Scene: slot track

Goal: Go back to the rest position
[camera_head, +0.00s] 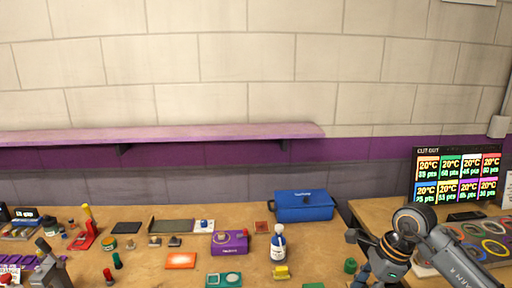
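My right arm comes in from the lower right. My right gripper (360,258) is over the right part of the wooden workbench (330,248), close to a small green piece (350,265). Its fingers are dark and small in the picture, and I cannot tell how far apart they are. I see nothing clearly held in it.
On the bench are a blue toolbox (304,207), a purple box (230,242), a white bottle (278,244) and several small items. A second table (400,208) at the right has a lit price board (456,178) and coloured rings (483,242). A purple shelf (200,133) is on the wall.

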